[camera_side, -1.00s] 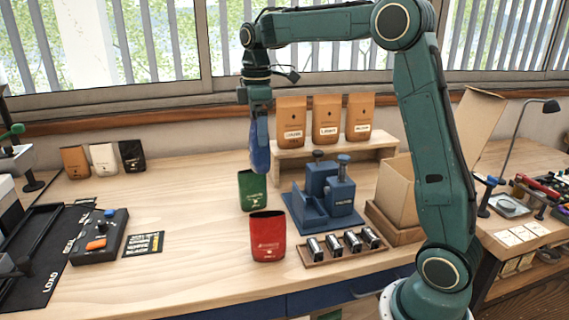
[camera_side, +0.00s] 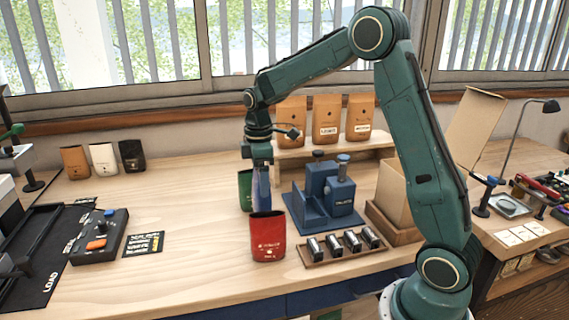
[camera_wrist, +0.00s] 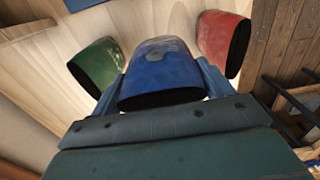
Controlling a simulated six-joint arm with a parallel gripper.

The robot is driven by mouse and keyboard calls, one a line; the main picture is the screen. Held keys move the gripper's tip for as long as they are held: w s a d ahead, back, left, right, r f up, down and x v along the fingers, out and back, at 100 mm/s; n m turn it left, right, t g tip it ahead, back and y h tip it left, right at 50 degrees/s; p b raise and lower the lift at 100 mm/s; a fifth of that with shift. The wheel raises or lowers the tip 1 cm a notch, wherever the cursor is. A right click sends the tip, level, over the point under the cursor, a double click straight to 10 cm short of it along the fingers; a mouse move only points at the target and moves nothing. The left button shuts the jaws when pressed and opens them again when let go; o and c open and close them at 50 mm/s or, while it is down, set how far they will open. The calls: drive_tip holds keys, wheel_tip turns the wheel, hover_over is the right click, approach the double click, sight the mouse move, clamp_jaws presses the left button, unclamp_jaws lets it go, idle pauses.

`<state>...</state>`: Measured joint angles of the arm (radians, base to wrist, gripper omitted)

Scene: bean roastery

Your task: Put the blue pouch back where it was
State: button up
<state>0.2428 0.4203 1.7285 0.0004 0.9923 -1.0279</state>
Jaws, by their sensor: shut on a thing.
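The blue pouch (camera_side: 263,192) is upright in my gripper (camera_side: 261,168), between the green pouch (camera_side: 244,190) and the red pouch (camera_side: 267,238) in the side view. The red pouch hides its lower end, so I cannot tell whether it touches the table. In the wrist view the blue pouch (camera_wrist: 163,72) fills the middle, with my gripper (camera_wrist: 170,85) shut on its sides. There the green pouch (camera_wrist: 97,65) is to its left and the red pouch (camera_wrist: 222,40) to its right, both apart from it.
A blue sealing device (camera_side: 330,195) stands close on the right. A wooden tray with metal cylinders (camera_side: 342,250) lies at front right. Brown bags (camera_side: 327,118) stand on a wooden riser behind. The table left of the pouches is clear up to a control box (camera_side: 98,240).

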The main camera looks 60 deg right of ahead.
sight(261, 199)
drive_tip(key=shift+f, duration=3.35)
drive_tip(key=shift+f, duration=0.15)
drive_tip(key=o, duration=1.3)
drive_tip(key=shift+c, duration=0.2)
wheel_tip(261, 199, up, 12)
drive_tip(key=shift+r, duration=0.2)
